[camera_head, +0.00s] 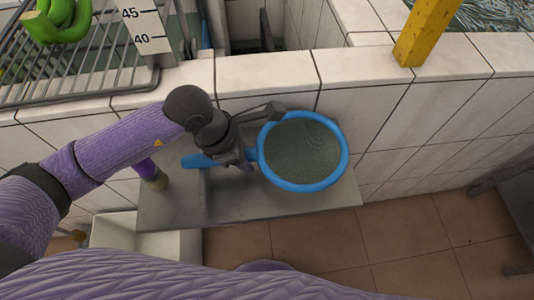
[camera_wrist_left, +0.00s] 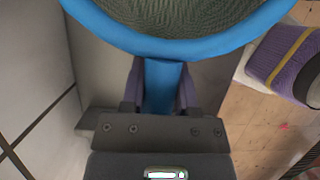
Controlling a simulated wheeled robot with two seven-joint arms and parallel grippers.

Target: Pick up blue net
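The blue net (camera_head: 268,165) has a round blue hoop with dark green mesh and a short blue handle. It is over the grey shelf at the tiled wall, and its hoop overlaps the wall face in the head view. My left gripper (camera_head: 247,150) is at the handle, with the handle's end showing on the other side of it. In the left wrist view, the blue net (camera_wrist_left: 190,48) fills the top, and its handle runs between the two fingers of my left gripper (camera_wrist_left: 160,85), which sit close against both sides. My right gripper is not in view.
The grey shelf (camera_head: 290,207) lies below the net. A white tiled wall (camera_head: 265,75) runs behind it. A wire rack (camera_head: 95,72) with green peppers (camera_head: 62,20) is at upper left. A yellow post (camera_head: 425,32) stands at upper right. A white basin (camera_head: 150,243) is at lower left.

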